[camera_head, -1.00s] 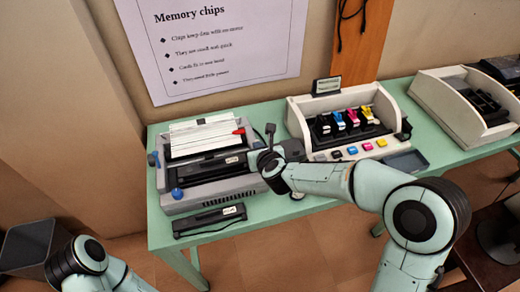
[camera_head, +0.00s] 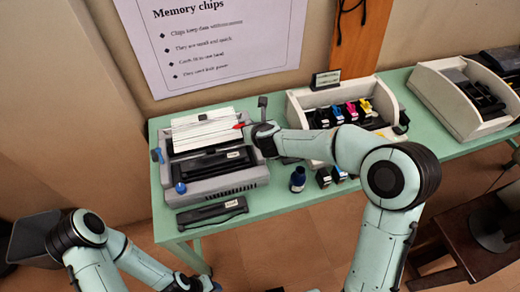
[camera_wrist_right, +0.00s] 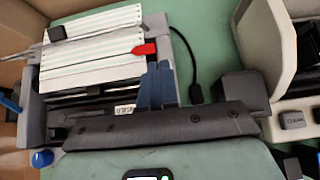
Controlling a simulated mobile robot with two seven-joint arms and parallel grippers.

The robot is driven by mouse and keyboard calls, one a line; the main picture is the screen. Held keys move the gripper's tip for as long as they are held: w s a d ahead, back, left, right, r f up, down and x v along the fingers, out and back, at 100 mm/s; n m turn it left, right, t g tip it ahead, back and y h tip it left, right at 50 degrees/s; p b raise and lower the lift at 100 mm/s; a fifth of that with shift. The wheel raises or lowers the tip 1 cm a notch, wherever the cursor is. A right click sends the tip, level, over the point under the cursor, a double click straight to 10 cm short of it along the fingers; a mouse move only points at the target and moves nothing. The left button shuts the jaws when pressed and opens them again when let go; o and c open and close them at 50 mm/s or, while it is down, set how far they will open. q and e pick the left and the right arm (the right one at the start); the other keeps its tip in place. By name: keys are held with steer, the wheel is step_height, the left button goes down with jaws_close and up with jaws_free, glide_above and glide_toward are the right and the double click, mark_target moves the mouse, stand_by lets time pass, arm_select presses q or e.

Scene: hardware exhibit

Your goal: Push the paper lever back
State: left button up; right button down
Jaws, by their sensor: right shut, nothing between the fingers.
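The printer (camera_head: 222,187) stands on the left of the green table, with white striped paper (camera_head: 205,128) fed into its back. A small red lever tip (camera_head: 238,127) shows at the paper's right edge. It also shows in the right wrist view (camera_wrist_right: 144,49). My right gripper (camera_head: 247,130) is at the printer's right side, close to the red tip. In the right wrist view its shut, empty dark blue fingers (camera_wrist_right: 155,84) are just below the red tip. I cannot tell whether they touch. My left gripper (camera_head: 192,285) is low at the bottom edge, partly cut off, away from the printer.
A blue lever (camera_head: 158,155) and blue knob (camera_head: 180,188) are on the printer's left. A ribbon cartridge (camera_head: 212,211) lies in front. A dark blue bottle (camera_head: 298,179) and an ink printer (camera_head: 297,113) are to the right. A cable (camera_wrist_right: 187,55) runs behind the fingers.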

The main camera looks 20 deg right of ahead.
steer(key=shift+r, duration=0.1)
steer(key=shift+s+r, duration=0.1)
steer(key=shift+r, duration=0.1)
arm_select(q)
steer(key=shift+w+r+p, duration=0.45)
steer(key=shift+w+r, duration=0.05)
steer(key=shift+r, duration=0.1)
arm_select(e)
steer(key=shift+r, duration=0.6)
arm_select(q)
steer(key=shift+r, duration=0.1)
arm_select(e)
steer(key=shift+d, duration=0.1)
